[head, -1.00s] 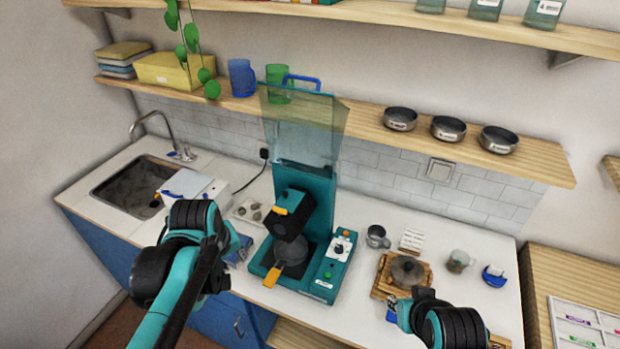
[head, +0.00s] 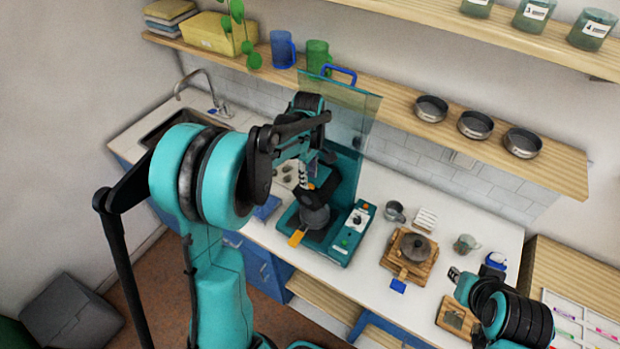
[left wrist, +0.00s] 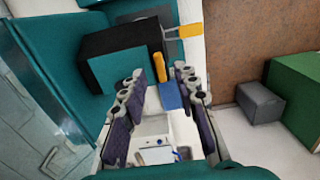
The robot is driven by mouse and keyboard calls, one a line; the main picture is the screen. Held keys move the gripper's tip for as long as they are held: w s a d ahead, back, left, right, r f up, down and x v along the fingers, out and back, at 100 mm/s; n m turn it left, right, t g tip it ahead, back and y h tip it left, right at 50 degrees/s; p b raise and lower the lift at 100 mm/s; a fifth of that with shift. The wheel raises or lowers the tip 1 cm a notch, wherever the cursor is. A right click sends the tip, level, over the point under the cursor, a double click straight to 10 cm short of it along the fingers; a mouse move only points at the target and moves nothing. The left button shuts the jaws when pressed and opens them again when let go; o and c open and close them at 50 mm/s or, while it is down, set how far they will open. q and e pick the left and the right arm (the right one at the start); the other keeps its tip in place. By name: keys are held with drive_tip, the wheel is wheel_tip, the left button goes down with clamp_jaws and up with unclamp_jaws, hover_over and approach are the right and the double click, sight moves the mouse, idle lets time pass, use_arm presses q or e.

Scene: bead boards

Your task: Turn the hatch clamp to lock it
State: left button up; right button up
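The teal machine (head: 352,170) stands on the counter with a black head block (left wrist: 120,52). A small orange lever (left wrist: 158,66) on the edge of this block, which looks like the clamp, shows in the left wrist view; my left arm hides it in the head view. My left gripper (left wrist: 161,82) is open, its fingertips just short of the lever, which lies between them in the picture; contact cannot be seen. A yellow-orange handle (head: 297,238) sticks out low at the machine's front. My right gripper (head: 454,274) hangs near the counter's front right, its fingers too small to read.
A clear panel (head: 350,108) with a blue handle stands raised above the machine. A wooden board (head: 388,262) with a lidded pot (head: 416,246), a metal cup (head: 395,212) and a glass mug (head: 465,244) are to the right. A shelf (head: 400,98) runs above.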

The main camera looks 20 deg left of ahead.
use_arm(q)
drive_tip(key=shift+f, duration=1.1)
clamp_jaws()
drive_tip(key=shift+m, duration=0.3)
drive_tip(key=m+b, duration=0.2)
drive_tip(key=m, duration=0.1)
drive_tip(key=shift+m, duration=0.3)
drive_tip(key=m+b, duration=0.2)
drive_tip(key=m, duration=0.2)
drive_tip(key=m+b, duration=0.1)
drive_tip(key=m, duration=0.4)
drive_tip(key=m+b, duration=0.1)
drive_tip(key=m, duration=0.3)
drive_tip(key=shift+m, duration=0.3)
drive_tip(key=shift+r, duration=0.1)
